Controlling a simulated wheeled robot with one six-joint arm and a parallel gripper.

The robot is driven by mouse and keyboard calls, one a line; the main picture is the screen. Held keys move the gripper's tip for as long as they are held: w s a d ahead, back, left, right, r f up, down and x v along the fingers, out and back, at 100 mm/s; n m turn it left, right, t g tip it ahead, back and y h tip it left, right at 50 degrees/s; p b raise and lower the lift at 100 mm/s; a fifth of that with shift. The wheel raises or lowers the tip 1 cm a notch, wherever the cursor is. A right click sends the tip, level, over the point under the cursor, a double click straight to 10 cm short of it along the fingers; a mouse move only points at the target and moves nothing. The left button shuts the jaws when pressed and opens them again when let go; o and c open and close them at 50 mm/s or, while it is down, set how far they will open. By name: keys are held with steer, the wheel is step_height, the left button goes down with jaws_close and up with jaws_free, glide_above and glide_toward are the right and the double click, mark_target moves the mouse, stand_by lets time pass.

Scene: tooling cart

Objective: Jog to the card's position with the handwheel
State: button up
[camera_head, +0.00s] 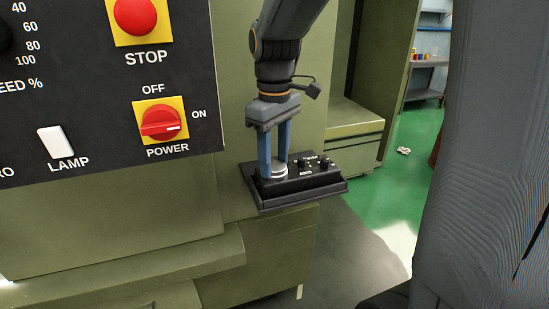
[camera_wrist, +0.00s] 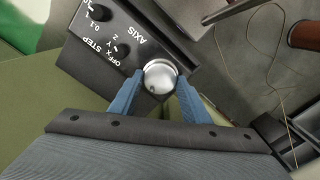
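The black handwheel pendant (camera_head: 325,185) sits on a ledge at the machine's corner. Its round silver handwheel (camera_head: 279,172) is at the left end, and it shows in the wrist view (camera_wrist: 160,77). The AXIS knob (camera_wrist: 121,47) and STEP knob (camera_wrist: 101,13) stand beside it; I cannot tell which marks they point at. My gripper (camera_head: 272,174) points down over the pendant, its two blue fingers on either side of the handwheel. In the wrist view the fingertips lie close to its rim; I cannot tell whether they touch. I see no card or position readout.
A control panel (camera_head: 85,85) at the left has a red STOP button (camera_head: 135,15), a LAMP switch (camera_head: 55,141) and a red POWER switch (camera_head: 160,123) whose white mark points toward ON. Green floor (camera_head: 400,190) and a far bench (camera_head: 424,75) lie at the right.

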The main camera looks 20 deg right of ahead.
mark_target(274, 165)
steer(key=shift+c, duration=0.6)
steer(key=shift+n+p, duration=0.3)
steer(key=shift+n, duration=0.1)
steer(key=n+p, duration=0.2)
steer(key=n, duration=0.2)
steer(key=shift+r+n+p, duration=0.1)
steer(key=shift+n+p, duration=1.35)
steer(key=shift+n, duration=1.45)
steer(key=o, duration=1.1)
steer(key=shift+s, duration=0.1)
steer(key=shift+c, duration=0.2)
steer(key=shift+r+b, duration=1.05)
steer(key=shift+r, duration=2.8)
